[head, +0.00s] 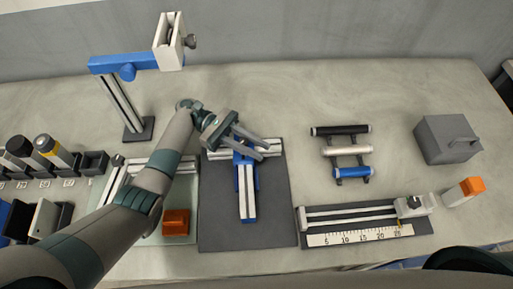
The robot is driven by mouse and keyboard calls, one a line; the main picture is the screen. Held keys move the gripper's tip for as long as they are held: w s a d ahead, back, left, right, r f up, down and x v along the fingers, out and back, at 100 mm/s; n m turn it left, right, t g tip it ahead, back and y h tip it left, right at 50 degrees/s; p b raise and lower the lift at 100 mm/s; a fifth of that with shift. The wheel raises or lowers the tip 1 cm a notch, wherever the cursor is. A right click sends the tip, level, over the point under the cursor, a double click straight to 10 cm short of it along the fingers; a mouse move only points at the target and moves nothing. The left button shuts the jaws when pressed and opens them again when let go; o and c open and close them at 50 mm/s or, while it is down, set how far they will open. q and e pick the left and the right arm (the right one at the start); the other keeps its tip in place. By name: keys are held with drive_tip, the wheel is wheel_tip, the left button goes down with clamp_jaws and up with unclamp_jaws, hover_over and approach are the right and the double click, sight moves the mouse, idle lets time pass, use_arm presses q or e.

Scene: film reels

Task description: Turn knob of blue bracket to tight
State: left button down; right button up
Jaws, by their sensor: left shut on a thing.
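The blue bracket (239,158) sits across the upper part of an upright-running silver rail (248,190) on the dark grey mat (275,205). A blue end piece (249,218) is at the rail's near end. My left gripper (270,150) is over the bracket, its two fingers pointing right and lying either side of the bracket's top. It is shut on the bracket's knob, which is mostly hidden between the fingers, so its setting cannot be read. My right gripper is not in view.
A stand with a blue arm (125,63) rises at back left. An orange block (176,222) lies left of the mat. Right are a rack of rollers (346,151), a ruler rail (350,215), a grey box (448,138) and an orange-topped block (462,192). Table between them is clear.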

use_arm(q)
drive_tip(key=shift+s+a+m+g+y+b, duration=0.15)
drive_tip(key=shift+m+g+y+b, duration=0.15)
drive_tip(key=shift+m+g+y, duration=0.2)
drive_tip(key=shift+s+a+m+g+y+b, duration=0.1)
drive_tip(key=shift+m+g+y+b, duration=0.25)
drive_tip(key=shift+g, duration=0.25)
drive_tip(key=c, duration=1.5)
unclamp_jaws()
drive_tip(key=shift+d, duration=0.1)
